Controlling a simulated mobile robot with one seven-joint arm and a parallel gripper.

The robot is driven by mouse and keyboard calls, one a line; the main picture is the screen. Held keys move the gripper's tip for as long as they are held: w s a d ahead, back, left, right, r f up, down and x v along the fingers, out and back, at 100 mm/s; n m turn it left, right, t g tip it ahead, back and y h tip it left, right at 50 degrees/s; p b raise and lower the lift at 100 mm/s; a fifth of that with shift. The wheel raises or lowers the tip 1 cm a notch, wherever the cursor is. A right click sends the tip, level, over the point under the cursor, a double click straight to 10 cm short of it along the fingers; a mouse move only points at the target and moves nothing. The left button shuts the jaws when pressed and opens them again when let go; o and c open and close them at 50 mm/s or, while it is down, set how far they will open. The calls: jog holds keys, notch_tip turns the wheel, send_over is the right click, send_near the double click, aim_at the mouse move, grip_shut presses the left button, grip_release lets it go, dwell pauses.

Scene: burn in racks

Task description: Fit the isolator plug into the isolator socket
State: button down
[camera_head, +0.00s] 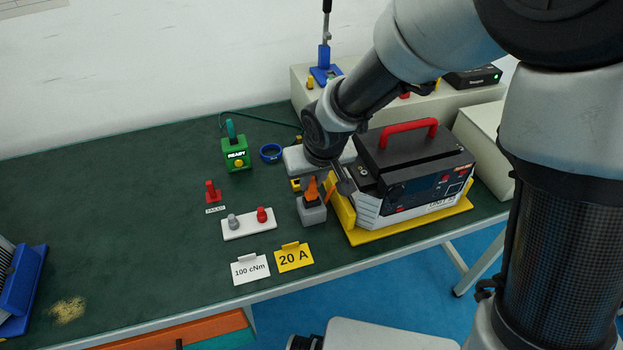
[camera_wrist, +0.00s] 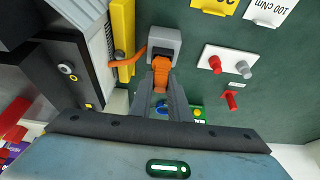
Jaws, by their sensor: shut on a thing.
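The isolator plug is orange; in the head view the plug (camera_head: 311,187) stands just above or at the top of the grey block-shaped isolator socket (camera_head: 312,212). In the wrist view my gripper (camera_wrist: 160,84) is shut on the orange plug (camera_wrist: 161,68), whose tip points at the grey socket (camera_wrist: 165,40). The plug's tip overlaps the socket's dark opening there; I cannot tell how far it is inside. In the head view my gripper (camera_head: 313,178) comes down from above, its fingers partly hidden by the wrist.
A power unit with a red handle (camera_head: 409,131) sits in a yellow tray (camera_head: 409,228) right of the socket. A white base (camera_head: 248,226) with two knobs and label cards (camera_head: 294,257) stand left and in front. The left bench is mostly clear.

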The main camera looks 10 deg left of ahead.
jog(key=shift+f+b, duration=0.7)
jog(key=shift+f, duration=0.05)
jog(key=c, duration=1.6)
grip_release()
jog(key=shift+r, duration=0.1)
jog(key=shift+r, duration=0.15)
jog(key=p+v, duration=0.4)
jog(key=v, duration=1.3)
